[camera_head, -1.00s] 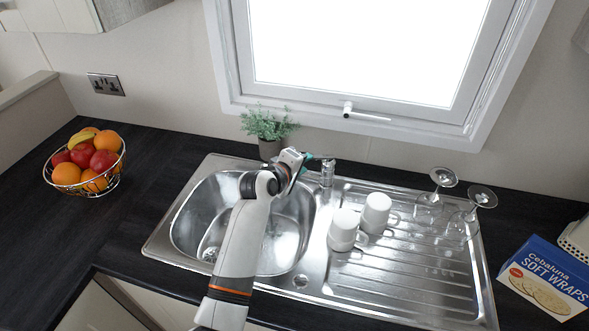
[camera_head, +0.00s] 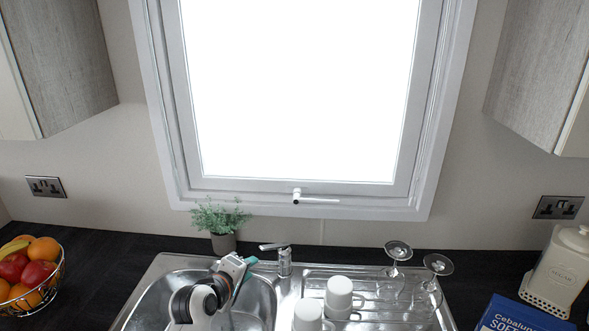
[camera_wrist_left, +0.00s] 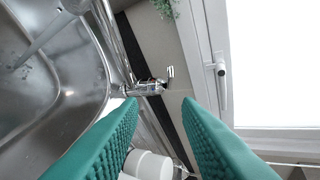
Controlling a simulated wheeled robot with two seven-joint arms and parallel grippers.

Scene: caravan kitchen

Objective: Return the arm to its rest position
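My left gripper (camera_head: 246,264) is over the back of the sink basin, just left of the tap (camera_head: 284,260) in the head view. In the left wrist view its two teal fingers (camera_wrist_left: 160,102) are spread apart with nothing held between them. The tap (camera_wrist_left: 146,87) shows beyond the fingertips there. Most of my left arm is cut off by the bottom edge of the head view. My right gripper is not in view.
The steel sink (camera_head: 150,285) holds two white mugs (camera_head: 339,295) and two upturned glasses (camera_head: 397,262) on its drainer. A potted plant (camera_head: 221,242) stands behind it. A fruit basket (camera_head: 52,285) is left; a sugar canister (camera_head: 562,265) and blue wraps box (camera_head: 508,315) are right.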

